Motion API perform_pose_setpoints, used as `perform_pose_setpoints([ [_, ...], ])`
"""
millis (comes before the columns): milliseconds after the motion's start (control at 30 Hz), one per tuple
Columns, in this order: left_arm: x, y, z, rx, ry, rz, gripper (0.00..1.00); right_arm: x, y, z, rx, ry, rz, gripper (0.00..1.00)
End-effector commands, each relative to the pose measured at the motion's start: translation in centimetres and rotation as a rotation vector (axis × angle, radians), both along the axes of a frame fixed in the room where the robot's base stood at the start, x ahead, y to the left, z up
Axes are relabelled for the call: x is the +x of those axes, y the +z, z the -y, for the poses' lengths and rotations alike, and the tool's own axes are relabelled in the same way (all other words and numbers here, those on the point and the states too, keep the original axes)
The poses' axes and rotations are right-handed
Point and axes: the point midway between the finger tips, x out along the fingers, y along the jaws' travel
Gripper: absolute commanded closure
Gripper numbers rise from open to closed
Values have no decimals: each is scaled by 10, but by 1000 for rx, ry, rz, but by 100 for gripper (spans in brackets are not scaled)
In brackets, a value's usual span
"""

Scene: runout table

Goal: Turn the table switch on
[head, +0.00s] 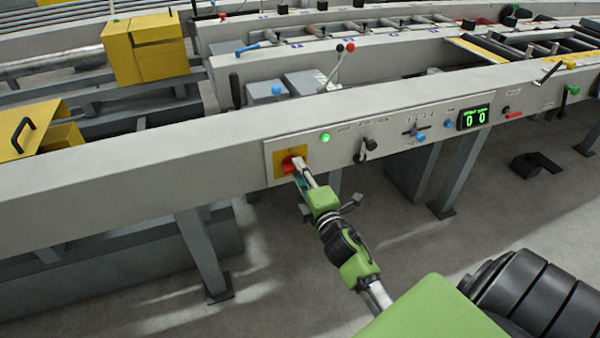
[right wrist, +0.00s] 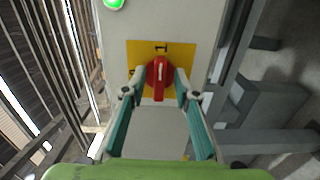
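The table switch is a red rotary knob (head: 289,163) on a yellow plate (head: 279,157), set in the front panel of the long grey table. In the right wrist view the red knob (right wrist: 159,80) has a raised bar along its middle, and the yellow plate (right wrist: 135,52) carries a black "1" above it. My right gripper (head: 299,167) is at the switch. In the right wrist view its fingertips (right wrist: 160,83) are apart, one on each side of the knob. Whether they touch it is hard to tell. My left gripper is not in view.
A lit green lamp (head: 325,138), a black selector (head: 368,146), a blue knob (head: 421,137) and a green digit display (head: 473,118) sit along the panel right of the switch. Table legs (head: 203,250) stand below. A yellow block (head: 150,48) is behind the table.

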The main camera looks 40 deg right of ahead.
Motion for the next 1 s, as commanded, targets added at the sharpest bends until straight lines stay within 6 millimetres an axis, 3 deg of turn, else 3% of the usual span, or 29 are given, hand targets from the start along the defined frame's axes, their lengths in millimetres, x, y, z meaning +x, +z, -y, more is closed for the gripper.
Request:
perform_pose_setpoints([
  [167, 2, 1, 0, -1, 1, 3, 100, -13, -1, -3, 0, 0, -2, 72],
  [633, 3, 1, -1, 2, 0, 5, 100, -100, -1, -24, 3, -1, -1, 72],
  [800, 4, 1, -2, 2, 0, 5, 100, -115, 0, -27, 2, -1, -1, 72],
  [1000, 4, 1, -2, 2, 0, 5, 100, -117, 0, -28, 0, -1, 1, 72],
])
